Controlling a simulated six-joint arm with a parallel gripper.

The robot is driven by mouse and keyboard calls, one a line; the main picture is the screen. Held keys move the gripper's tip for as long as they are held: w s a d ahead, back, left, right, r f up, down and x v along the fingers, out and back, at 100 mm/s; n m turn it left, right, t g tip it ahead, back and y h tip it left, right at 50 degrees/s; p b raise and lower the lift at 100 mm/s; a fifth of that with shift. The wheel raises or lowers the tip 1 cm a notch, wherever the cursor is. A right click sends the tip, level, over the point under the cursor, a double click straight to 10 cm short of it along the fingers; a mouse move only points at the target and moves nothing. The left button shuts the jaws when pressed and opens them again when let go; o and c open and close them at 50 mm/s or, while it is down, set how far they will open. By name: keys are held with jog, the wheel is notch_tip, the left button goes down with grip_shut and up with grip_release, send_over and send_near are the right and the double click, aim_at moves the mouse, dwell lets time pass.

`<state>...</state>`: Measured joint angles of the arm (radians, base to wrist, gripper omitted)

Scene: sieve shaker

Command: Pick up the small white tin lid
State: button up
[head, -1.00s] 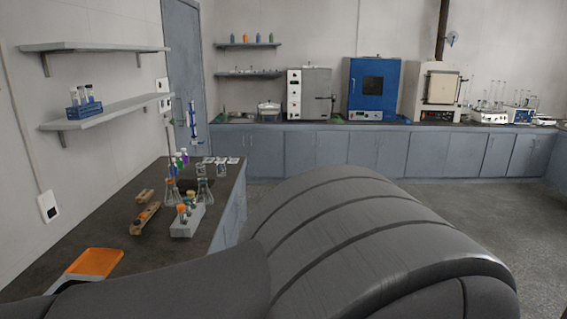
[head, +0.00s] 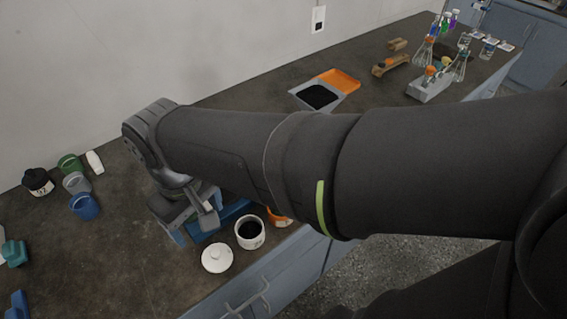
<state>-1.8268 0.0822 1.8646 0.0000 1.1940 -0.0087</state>
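The small white lid (head: 217,258), round with a raised knob, lies on the dark bench near its front edge. A white tin (head: 250,232) with a dark inside stands open just to the right of the lid, close beside it. My gripper (head: 190,229) is behind and to the left of the lid, apart from it in the picture. Its fingers are small and partly hidden by the wrist, so I cannot tell whether they are open or shut. I see nothing held in it.
A blue object (head: 230,215) and an orange container (head: 279,218) are partly hidden under my arm. Blue (head: 85,206), grey and green cups, a black jar (head: 38,182) and a white bottle stand at the left. The bench between them and my gripper is clear.

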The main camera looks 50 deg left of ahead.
aim_at(215, 253)
notch_tip(215, 253, down, 16)
jog(key=shift+w+f, duration=0.15)
dwell(0.5)
jog(key=shift+c, duration=0.2)
jog(key=c, duration=0.7)
